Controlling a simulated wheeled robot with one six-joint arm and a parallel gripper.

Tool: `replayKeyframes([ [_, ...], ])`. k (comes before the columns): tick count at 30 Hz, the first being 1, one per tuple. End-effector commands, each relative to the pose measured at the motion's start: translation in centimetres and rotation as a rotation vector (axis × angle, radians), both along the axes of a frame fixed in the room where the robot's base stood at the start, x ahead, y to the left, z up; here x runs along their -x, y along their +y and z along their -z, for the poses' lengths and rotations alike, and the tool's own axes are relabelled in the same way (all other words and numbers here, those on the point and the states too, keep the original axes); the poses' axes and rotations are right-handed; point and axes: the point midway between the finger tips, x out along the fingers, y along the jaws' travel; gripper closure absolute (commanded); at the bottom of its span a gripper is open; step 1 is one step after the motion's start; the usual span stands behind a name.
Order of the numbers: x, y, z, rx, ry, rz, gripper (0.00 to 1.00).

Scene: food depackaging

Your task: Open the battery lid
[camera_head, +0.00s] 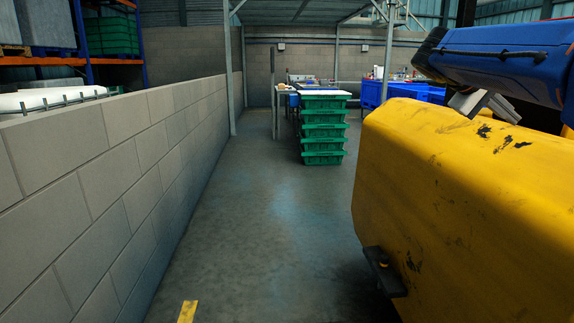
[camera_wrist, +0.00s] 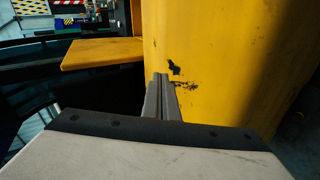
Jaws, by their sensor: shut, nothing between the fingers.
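A large yellow vehicle body (camera_head: 460,190) with scuffed paint fills the right of the head view. Which part of it is the battery lid I cannot tell for sure. A small black bracket (camera_head: 385,270) sticks out from its lower left edge. My gripper (camera_head: 487,103) is at the top edge of the yellow body, its tips partly hidden there. In the wrist view, my gripper (camera_wrist: 161,76) is shut and empty, with its fingers in front of the yellow panel (camera_wrist: 225,60). Whether they touch it I cannot tell. A dark gap lies left of the fingers.
A flat yellow ledge (camera_wrist: 103,52) lies left of the panel in the wrist view. A grey block wall (camera_head: 110,170) runs along the left. Stacked green crates (camera_head: 323,130) stand ahead. The floor between (camera_head: 270,215) is clear.

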Motion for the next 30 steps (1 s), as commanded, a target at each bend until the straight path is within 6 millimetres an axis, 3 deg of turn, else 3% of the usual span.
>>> replayKeyframes([
  [8,7.0,5.6,10.1,-0.274,-0.019,-0.128,1.00],
  [21,18.5,16.5,26.2,-0.716,-0.105,-0.245,1.00],
  [27,23.3,21.0,32.6,-0.896,-0.162,-0.257,1.00],
  [30,24.8,22.5,34.8,-0.960,-0.186,-0.256,1.00],
])
